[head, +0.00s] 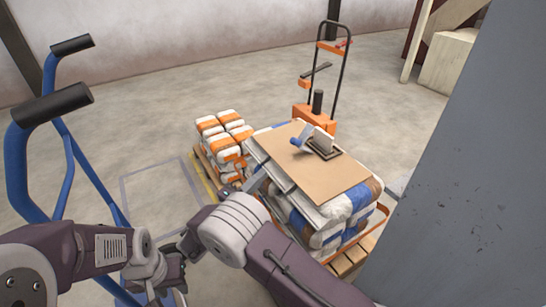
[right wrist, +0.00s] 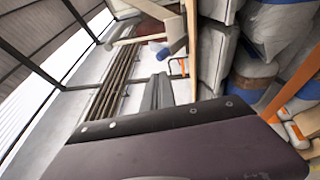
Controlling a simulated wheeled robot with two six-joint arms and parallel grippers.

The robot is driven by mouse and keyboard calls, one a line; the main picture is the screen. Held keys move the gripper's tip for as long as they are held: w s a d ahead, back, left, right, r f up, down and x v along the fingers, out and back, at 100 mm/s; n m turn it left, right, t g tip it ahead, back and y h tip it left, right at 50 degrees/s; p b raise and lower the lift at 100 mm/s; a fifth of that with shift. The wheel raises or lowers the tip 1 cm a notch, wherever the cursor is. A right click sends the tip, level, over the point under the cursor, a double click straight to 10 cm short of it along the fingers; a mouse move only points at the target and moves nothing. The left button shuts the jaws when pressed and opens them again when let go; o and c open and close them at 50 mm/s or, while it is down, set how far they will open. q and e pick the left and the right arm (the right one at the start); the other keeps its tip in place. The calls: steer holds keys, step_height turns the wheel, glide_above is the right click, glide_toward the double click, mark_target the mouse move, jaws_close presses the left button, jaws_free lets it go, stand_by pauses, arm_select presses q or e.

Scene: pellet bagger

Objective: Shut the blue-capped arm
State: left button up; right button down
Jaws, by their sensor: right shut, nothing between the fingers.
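The blue-capped arm (head: 298,142) is part of a small device (head: 323,146) on the brown sheet (head: 310,172) on top of the stacked bags. The arm stands raised off the device, with its blue end to the left. In the right wrist view a blue cap (right wrist: 163,54) shows beyond the fingertips. My right gripper (head: 261,182) is shut and empty, at the near left edge of the sheet and apart from the arm. Its grey fingers also show in the right wrist view (right wrist: 158,92). My left gripper (head: 165,290) is low at the bottom edge, partly cut off.
A second stack of orange-and-white bags (head: 222,140) stands left of the main stack. An orange hand truck (head: 318,118) is behind. A blue frame with black grips (head: 52,104) rises at the left. A large grey panel (head: 480,180) blocks the right. Open floor lies between.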

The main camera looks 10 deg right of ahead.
steer(key=b, duration=0.2)
glide_toward(293, 141)
steer(key=x, duration=0.2)
steer(key=f+x, duration=0.1)
steer(key=x, duration=0.2)
steer(key=shift+w+d, duration=0.2)
steer(key=shift+w, duration=0.1)
steer(key=shift+w+d+r, duration=0.1)
steer(key=shift+w+d, duration=0.15)
steer(key=shift+d, duration=0.05)
steer(key=shift+d+r+g+p, duration=0.2)
steer(key=shift+r+g+p, duration=0.1)
steer(key=shift+r+p, duration=0.3)
steer(key=d+r+g+y+p, duration=0.1)
steer(key=w+d+r+m+g+y+p, duration=0.1)
steer(key=r+p, duration=0.1)
steer(key=d+r+y+p, duration=0.1)
steer(key=d+y+p, duration=0.1)
steer(key=shift+w+r+m+g, duration=0.25)
steer(key=shift+r+m+g, duration=0.05)
steer(key=shift+m+g, duration=0.1)
steer(key=d+y+p, duration=0.1)
steer(key=p, duration=0.2)
steer(key=w+d+g+y+p, duration=0.1)
steer(key=d+y+p, duration=0.1)
steer(key=p, duration=0.1)
steer(key=w+d+r+m+g+y+p, duration=0.1)
steer(key=d+p, duration=0.1)
steer(key=p, duration=0.1)
steer(key=shift+d, duration=0.1)
